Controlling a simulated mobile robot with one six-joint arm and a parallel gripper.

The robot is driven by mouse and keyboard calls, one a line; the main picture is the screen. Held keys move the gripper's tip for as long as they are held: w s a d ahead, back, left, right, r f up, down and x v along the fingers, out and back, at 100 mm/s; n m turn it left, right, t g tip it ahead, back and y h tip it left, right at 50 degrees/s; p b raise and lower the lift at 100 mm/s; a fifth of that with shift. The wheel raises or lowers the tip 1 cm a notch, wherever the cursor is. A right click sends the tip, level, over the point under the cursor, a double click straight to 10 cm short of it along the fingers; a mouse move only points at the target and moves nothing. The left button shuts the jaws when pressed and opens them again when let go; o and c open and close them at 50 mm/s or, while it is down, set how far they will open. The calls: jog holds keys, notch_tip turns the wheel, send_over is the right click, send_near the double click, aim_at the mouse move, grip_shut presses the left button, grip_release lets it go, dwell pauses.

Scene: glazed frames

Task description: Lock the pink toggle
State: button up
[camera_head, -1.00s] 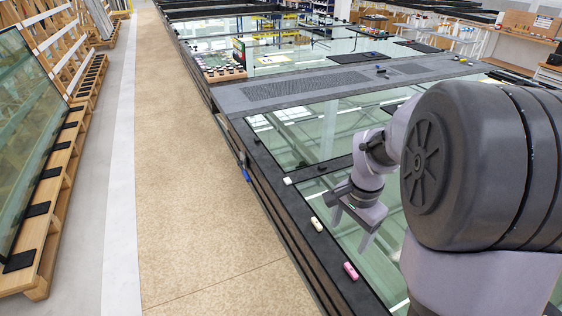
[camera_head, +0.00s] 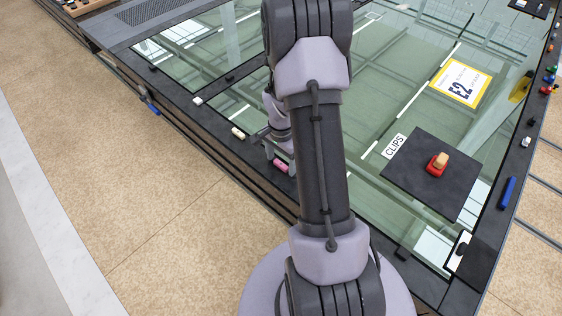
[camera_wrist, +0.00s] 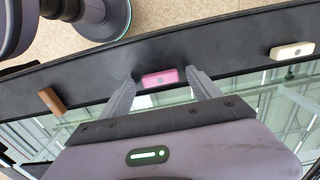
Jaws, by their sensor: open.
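The pink toggle (camera_head: 281,165) sits on the dark frame edge along the near side of the glazed panel. In the wrist view the pink toggle (camera_wrist: 160,78) lies between and slightly beyond the tips of my gripper (camera_wrist: 162,82), with a gap on both sides. My gripper (camera_head: 280,152) is open and empty close to the toggle. In the head view my arm partly hides the area around it.
A cream toggle (camera_head: 238,133) and a white one (camera_head: 197,101) sit farther along the same edge. A brown block (camera_wrist: 52,101) is on the other side in the wrist view. A dark mat (camera_head: 405,175) carries a red and tan piece (camera_head: 437,163).

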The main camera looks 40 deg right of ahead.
jog(key=shift+f, duration=0.1)
jog(key=c, duration=1.4)
jog(key=shift+n, duration=0.3)
jog(key=n+b, duration=0.1)
jog(key=n, duration=0.2)
jog(key=shift+n, duration=0.4)
jog(key=n, duration=0.4)
jog(key=shift+n, duration=0.3)
jog(key=n, duration=0.9)
